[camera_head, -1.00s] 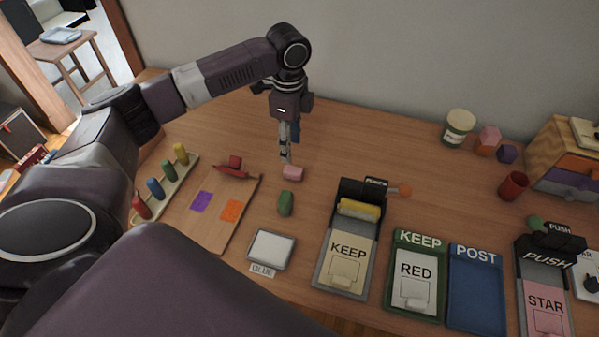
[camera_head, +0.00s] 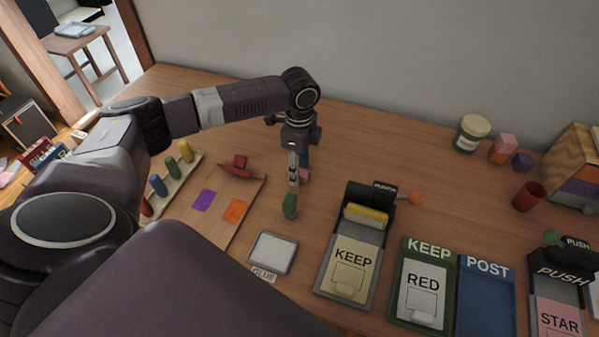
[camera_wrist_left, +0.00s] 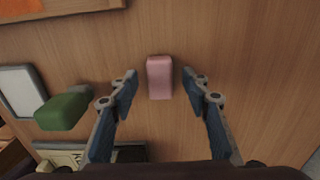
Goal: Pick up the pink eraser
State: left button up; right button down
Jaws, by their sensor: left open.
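The pink eraser (camera_wrist_left: 160,77) is a small rounded block on the wooden table. In the left wrist view it lies between the two open fingertips of my left gripper (camera_wrist_left: 159,88), with a gap on each side. In the head view my left gripper (camera_head: 294,182) points down over the table and hides most of the eraser; a bit of pink (camera_head: 305,177) shows beside the fingers. I cannot tell the exact height of the fingertips over the table. My right gripper is not in view.
A glue pad (camera_head: 272,253), a KEEP punch (camera_head: 347,272) and a wooden board (camera_head: 214,225) with colored patches are nearby.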

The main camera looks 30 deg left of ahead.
pick_arm(q)
grip_shut()
dwell(0.3)
jog(key=shift+r, duration=0.1)
notch_tip(320, 180, up, 20)
dwell(0.4)
